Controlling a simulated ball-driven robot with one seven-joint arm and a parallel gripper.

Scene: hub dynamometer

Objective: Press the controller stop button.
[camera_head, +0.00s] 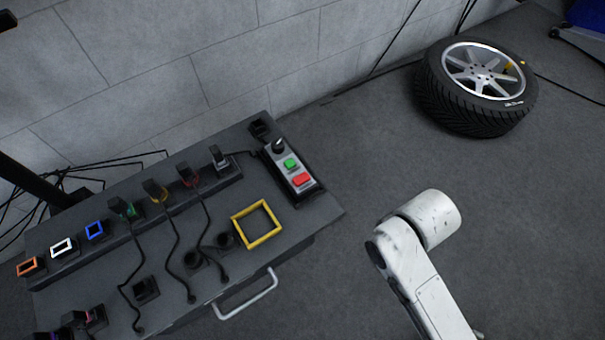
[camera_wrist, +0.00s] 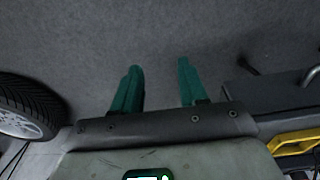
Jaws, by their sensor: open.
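The controller (camera_head: 278,157) is a grey box at the far right corner of the dark bench. It has a black knob, a green button (camera_head: 290,163) and a red button (camera_head: 301,179), the red one nearest the bench's right edge. No lettering can be read on the buttons. My gripper (camera_wrist: 158,85) shows in the wrist view with two green fingers apart and nothing between them, over bare floor. The controller cannot be made out in the wrist view. In the head view my white arm is right of the bench, and the gripper itself is not seen.
The bench (camera_head: 325,212) carries a yellow square frame (camera_head: 257,224), several coloured plugs with black cables, and a front handle (camera_head: 245,296). A wheel (camera_head: 476,88) lies on the floor at the upper right. Floor between bench and wheel is clear.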

